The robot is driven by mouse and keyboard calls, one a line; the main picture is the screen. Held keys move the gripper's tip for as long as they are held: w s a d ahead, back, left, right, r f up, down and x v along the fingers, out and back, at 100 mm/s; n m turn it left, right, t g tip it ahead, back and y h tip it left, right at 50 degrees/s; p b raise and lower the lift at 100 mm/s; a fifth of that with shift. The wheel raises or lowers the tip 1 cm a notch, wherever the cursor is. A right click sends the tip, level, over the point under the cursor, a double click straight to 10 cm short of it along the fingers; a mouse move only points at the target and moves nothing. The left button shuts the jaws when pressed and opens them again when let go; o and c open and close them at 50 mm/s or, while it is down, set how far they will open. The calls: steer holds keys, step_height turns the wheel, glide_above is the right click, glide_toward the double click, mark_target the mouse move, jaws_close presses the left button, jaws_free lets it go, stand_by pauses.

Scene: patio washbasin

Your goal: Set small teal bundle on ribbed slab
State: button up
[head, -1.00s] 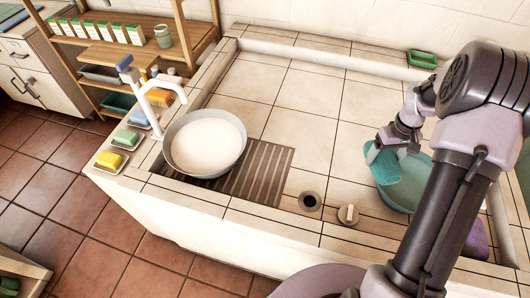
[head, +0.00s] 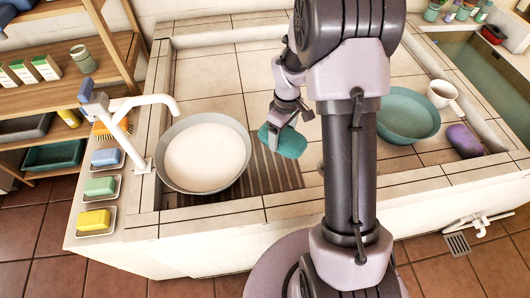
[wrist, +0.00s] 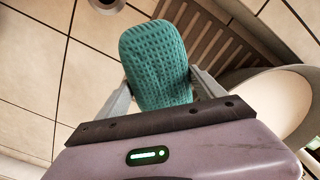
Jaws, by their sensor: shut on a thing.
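The small teal bundle (head: 286,141) is a rounded, waffle-textured cloth. My gripper (head: 276,129) is shut on it. In the wrist view the bundle (wrist: 156,64) sits between the two fingers of my gripper (wrist: 158,82). The ribbed slab (head: 262,178) is a brown slatted board set in the tiled basin top. It lies under and to the right of the white-filled bowl, and its far part is hidden by the bundle and my arm. The bundle appears over the slab's right part in the head view. In the wrist view the slab (wrist: 215,45) shows beyond the bundle, to its right. The height gap is unclear.
The wide bowl (head: 205,153) stands on the slab's left part, beside the white tap (head: 140,110). Soap dishes (head: 96,222) line the left edge.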

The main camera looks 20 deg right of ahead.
step_height(320, 180, down, 9)
steer(key=b, duration=0.3)
steer(key=shift+r, duration=0.35)
steer(key=shift+f, duration=0.1)
